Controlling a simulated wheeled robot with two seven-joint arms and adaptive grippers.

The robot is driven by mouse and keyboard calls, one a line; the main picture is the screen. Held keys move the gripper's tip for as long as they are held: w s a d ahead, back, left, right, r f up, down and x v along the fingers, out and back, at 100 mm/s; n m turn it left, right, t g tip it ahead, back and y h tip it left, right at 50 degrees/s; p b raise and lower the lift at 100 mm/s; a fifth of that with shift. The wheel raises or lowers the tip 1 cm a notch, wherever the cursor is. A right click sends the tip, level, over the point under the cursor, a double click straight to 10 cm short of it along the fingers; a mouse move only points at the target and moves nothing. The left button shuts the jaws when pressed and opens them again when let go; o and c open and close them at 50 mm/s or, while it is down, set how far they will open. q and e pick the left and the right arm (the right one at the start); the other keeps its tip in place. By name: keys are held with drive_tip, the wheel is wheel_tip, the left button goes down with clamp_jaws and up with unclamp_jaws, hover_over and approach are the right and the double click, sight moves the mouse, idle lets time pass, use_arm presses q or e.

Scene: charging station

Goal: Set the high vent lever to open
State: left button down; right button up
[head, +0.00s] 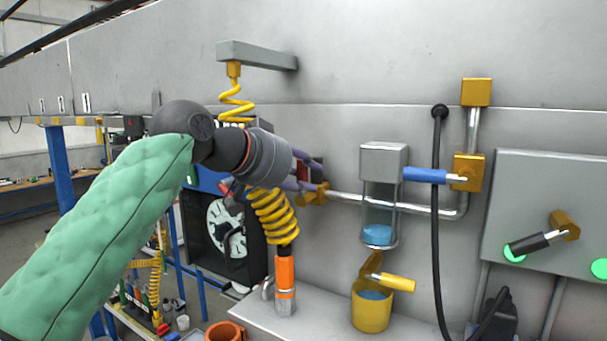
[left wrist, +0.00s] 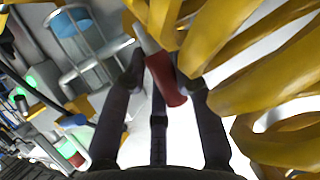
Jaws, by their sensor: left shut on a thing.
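My left gripper (head: 312,178) reaches in from the left to the pipework on the grey wall. It is shut on a red handle (left wrist: 166,82), which shows between its dark fingers in the left wrist view. In the head view the fingers hide most of this handle. A yellow valve block (head: 318,194) on the pipe sits just beside the fingertips. A blue-handled lever (head: 425,175) lies nearly level on another yellow valve (head: 467,172) at right. No label tells which one is the high vent lever. My right gripper is not in view.
A yellow coiled hose (head: 273,216) hangs just below my left gripper, with an orange tool (head: 285,272) under it. Its coils crowd the left wrist view (left wrist: 250,80). A glass cylinder (head: 380,205) and a black cable (head: 436,220) stand to the right.

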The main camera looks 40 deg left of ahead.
use_arm(q)
drive_tip(key=shift+f, duration=0.15)
drive_tip(key=c, duration=0.9)
unclamp_jaws()
drive_tip(key=shift+w, duration=0.15)
drive_tip(key=shift+v, duration=6.05)
drive_tip(key=shift+w+a, duration=0.1)
